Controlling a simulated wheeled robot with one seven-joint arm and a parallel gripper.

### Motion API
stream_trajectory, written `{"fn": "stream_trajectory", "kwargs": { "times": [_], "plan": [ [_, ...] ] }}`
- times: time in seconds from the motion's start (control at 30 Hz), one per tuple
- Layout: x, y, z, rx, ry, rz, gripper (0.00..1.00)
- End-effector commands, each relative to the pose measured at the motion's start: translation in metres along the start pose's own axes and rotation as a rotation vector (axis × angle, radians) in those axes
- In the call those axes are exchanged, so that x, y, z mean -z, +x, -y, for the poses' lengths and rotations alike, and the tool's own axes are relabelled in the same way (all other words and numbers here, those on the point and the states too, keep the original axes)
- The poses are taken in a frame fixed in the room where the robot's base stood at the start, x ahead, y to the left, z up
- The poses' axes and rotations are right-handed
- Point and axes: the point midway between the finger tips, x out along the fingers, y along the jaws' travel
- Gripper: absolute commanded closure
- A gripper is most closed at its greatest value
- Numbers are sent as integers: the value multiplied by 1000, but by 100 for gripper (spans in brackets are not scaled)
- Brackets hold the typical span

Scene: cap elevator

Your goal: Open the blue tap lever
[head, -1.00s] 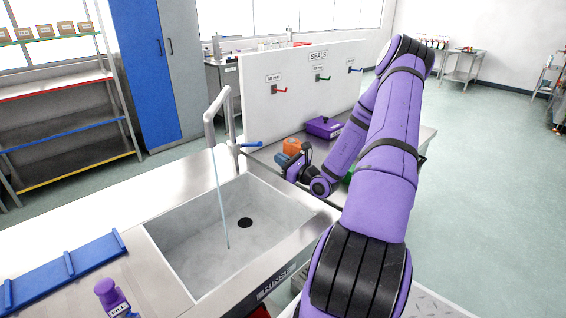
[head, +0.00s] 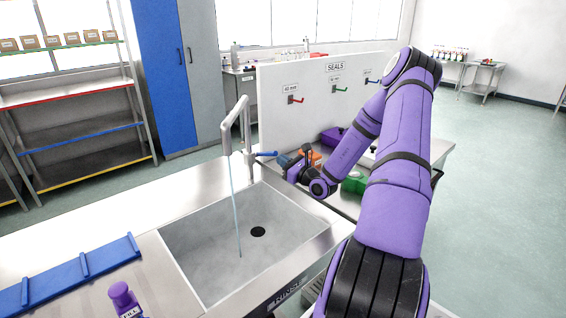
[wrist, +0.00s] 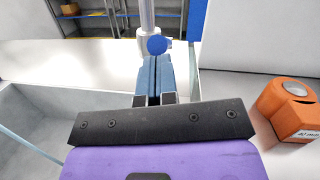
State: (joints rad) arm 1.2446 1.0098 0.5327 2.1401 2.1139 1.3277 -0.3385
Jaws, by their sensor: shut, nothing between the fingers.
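The blue tap lever (head: 266,154) sticks out to the right from the foot of the grey tap (head: 246,125). In the wrist view its round blue end (wrist: 157,45) faces me, just beyond my fingertips. A thin stream of water (head: 235,205) runs from the spout into the sink (head: 205,235). My gripper (head: 284,161) is beside the lever, on its right, with its blue fingers together and empty. In the wrist view the shut fingers (wrist: 153,72) point at the lever end. I cannot tell whether they touch it.
A purple box (head: 332,137) and a green object (head: 354,183) are on the bench behind my arm. A white panel (head: 300,110) rises behind. A blue board (head: 70,275) lies left of the sink.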

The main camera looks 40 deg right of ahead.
Motion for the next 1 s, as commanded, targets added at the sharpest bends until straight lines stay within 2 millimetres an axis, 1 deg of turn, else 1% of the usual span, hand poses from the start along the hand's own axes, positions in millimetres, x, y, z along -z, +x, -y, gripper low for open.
{"fn": "stream_trajectory", "kwargs": {
  "times": [0.27, 0.47, 0.67, 1.0],
  "plan": [
    [-14, 6, 2, -13, 6, -82, 100],
    [-31, 16, 5, -32, 20, -203, 100],
    [-48, 30, 10, -51, 39, -352, 100],
    [-74, 62, 18, -86, 77, -618, 100]
  ]
}}
